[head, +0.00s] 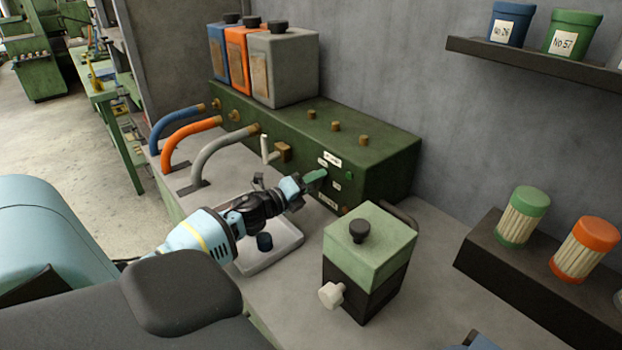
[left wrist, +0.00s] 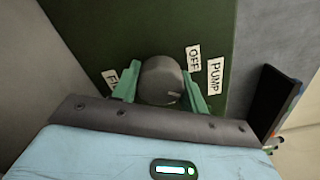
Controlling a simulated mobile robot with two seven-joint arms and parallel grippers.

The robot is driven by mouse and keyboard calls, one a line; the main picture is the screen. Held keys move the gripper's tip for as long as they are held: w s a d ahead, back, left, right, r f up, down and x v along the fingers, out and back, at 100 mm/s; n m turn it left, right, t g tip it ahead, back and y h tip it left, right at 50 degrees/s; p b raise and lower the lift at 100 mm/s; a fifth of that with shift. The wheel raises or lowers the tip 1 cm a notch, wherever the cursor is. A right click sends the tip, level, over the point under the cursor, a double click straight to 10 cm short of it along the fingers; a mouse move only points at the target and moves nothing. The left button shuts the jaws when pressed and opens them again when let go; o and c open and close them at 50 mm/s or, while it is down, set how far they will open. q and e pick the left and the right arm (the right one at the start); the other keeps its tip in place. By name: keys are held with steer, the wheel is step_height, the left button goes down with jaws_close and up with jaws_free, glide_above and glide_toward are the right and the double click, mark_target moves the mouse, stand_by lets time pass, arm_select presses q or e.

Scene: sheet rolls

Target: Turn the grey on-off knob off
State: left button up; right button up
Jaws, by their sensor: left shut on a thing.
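The grey knob (left wrist: 160,80) sits on a dark green panel and shows in the left wrist view, with a light mark on its lower right side. An "OFF" label (left wrist: 194,59) and a "PUMP" label (left wrist: 215,76) are to its right; another label at its left is partly covered. My left gripper (left wrist: 160,92) has its green fingers on both sides of the knob, shut on it. In the head view my left gripper (head: 314,178) reaches the front of the green machine (head: 385,160), and its fingers hide the knob there. My right gripper cannot be made out.
A green and black box (head: 368,255) with a pale side knob stands close right of my left arm. A pale tray (head: 288,250) lies under the arm. Blue, orange and grey hoses (head: 215,150) arch at the left. Filters stand on a dark block (head: 530,270) at the right.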

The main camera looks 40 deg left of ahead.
arm_select(q)
steer(key=n+p, duration=0.1)
steer(key=n, duration=0.1)
steer(key=n+p, duration=0.1)
steer(key=n, duration=0.2)
steer(key=shift+r+n, duration=0.2)
steer(key=shift+n, duration=0.1)
steer(key=shift+f+n, duration=0.1)
steer(key=shift+n, duration=0.6)
arm_select(e)
steer(key=shift+w+d+r, duration=0.1)
steer(key=shift+w+r, duration=0.2)
steer(key=shift+r, duration=0.4)
steer(key=shift+w+d+r, duration=0.1)
steer(key=shift+w+r, duration=0.15)
steer(key=shift+r, duration=0.45)
steer(key=shift+w+r+t, duration=0.1)
steer(key=shift+w+t, duration=0.15)
steer(key=shift+t, duration=0.05)
arm_select(q)
steer(key=o, duration=1)
arm_select(e)
steer(key=shift+r, duration=0.1)
arm_select(q)
steer(key=s, duration=0.7)
steer(key=shift+s+a, duration=0.3)
steer(key=shift+s, duration=0.1)
arm_select(e)
steer(key=shift+s, duration=0.2)
